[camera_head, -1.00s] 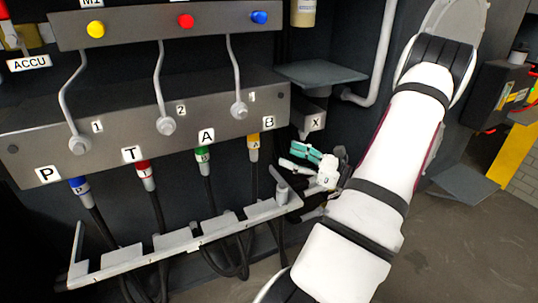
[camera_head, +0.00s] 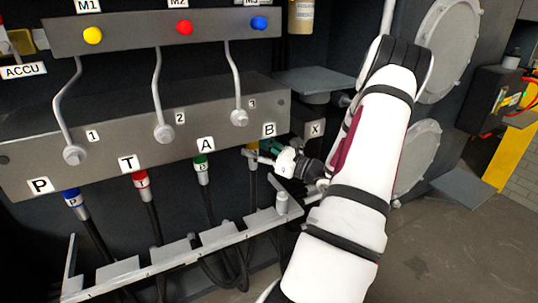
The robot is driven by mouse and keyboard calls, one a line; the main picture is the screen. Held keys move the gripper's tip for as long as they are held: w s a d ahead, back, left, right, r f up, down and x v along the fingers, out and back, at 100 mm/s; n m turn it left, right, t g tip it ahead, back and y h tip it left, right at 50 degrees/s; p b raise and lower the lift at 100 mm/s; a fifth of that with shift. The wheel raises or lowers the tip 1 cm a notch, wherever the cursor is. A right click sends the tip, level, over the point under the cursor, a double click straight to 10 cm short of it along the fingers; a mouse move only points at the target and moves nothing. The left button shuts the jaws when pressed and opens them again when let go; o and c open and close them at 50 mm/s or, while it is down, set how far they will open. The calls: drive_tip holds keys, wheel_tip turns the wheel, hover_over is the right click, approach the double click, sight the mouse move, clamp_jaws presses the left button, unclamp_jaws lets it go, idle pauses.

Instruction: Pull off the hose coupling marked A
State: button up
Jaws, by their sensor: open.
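The manifold plate carries port letters P, T, A and B. Under the A plate (camera_head: 206,144) a green-collared hose coupling (camera_head: 201,163) is plugged in; its small tag looks like B. Under the B plate (camera_head: 268,130) a yellow-collared coupling (camera_head: 253,147) is plugged in; in the earlier view its tag looks like A, now it is partly covered. My gripper (camera_head: 261,152) is open at the yellow coupling, reaching in from the right. Whether the fingers touch it, I cannot tell.
A blue coupling (camera_head: 73,200) sits under P and a red one (camera_head: 141,180) under T. A grey slotted rail (camera_head: 165,262) runs below, with hoses behind it. Three levers (camera_head: 238,90) hang above. A grey shelf (camera_head: 315,80) and X block stand to the right.

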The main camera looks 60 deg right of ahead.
drive_tip(key=shift+w+r, duration=0.15)
drive_tip(key=shift+w, duration=0.6)
drive_tip(key=shift+c, duration=0.2)
clamp_jaws()
drive_tip(key=c, duration=0.7)
unclamp_jaws()
clamp_jaws()
drive_tip(key=shift+a+f, duration=0.1)
drive_tip(key=shift+f, duration=0.15)
drive_tip(key=shift+f+b, duration=1.25)
drive_tip(key=shift+f, duration=0.8)
